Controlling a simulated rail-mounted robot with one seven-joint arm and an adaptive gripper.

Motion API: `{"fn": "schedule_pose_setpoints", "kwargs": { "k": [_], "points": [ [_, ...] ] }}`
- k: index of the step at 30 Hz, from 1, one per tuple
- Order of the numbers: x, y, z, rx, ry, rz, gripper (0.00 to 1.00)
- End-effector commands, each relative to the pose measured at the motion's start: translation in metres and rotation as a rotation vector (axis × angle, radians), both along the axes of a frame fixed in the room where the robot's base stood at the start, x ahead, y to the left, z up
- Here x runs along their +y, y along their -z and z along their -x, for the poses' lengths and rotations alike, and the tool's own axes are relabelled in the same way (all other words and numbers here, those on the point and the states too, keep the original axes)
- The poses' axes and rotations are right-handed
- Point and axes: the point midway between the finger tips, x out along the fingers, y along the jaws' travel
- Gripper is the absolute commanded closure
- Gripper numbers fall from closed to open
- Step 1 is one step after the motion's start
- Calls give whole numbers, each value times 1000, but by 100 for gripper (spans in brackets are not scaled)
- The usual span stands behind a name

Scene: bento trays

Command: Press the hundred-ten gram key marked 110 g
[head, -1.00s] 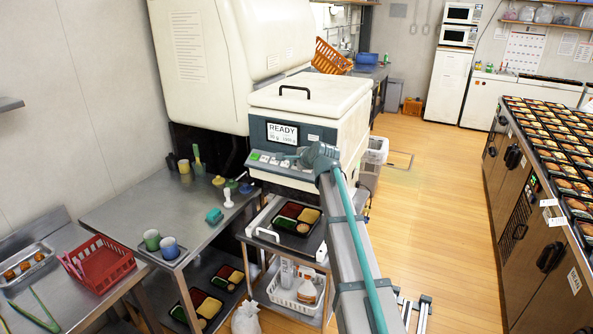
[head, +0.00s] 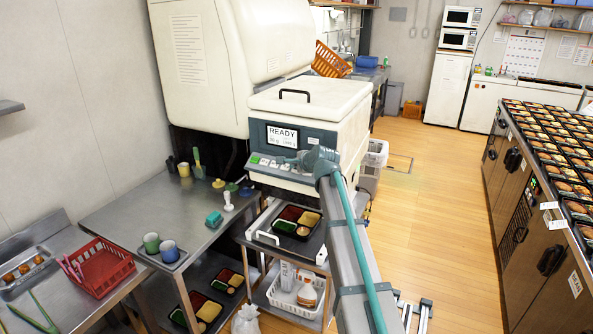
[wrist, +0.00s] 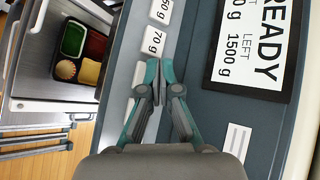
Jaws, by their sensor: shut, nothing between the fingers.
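The control panel (head: 290,165) of the white machine carries a row of keys. In the wrist view, one key reads 70 g (wrist: 153,41) and the one above it ends in 0 g (wrist: 162,11). Below them, further white keys (wrist: 139,73) are partly covered by my gripper, and their marks are not readable. No 110 g mark can be made out. My gripper (wrist: 162,82) is shut and empty, its fingertips over the key strip just below the 70 g key. Whether they touch a key cannot be told. My gripper also shows at the panel in the head view (head: 296,160).
The display (head: 282,136) above the keys reads READY, with 1500 g left. A bento tray (wrist: 62,69) sits on a steel shelf below the panel. A steel table (head: 165,215) with cups stands to the left. The wooden floor on the right is open.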

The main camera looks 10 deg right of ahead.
Motion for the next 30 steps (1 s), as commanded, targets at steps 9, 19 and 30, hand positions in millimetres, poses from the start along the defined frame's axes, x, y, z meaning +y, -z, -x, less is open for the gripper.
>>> {"fn": "schedule_pose_setpoints", "kwargs": {
  "k": [9,19,30],
  "points": [
    [0,0,0,0,0,0,100],
    [-2,6,-3,1,0,-1,100],
    [-3,8,-3,0,0,0,100]
  ]
}}
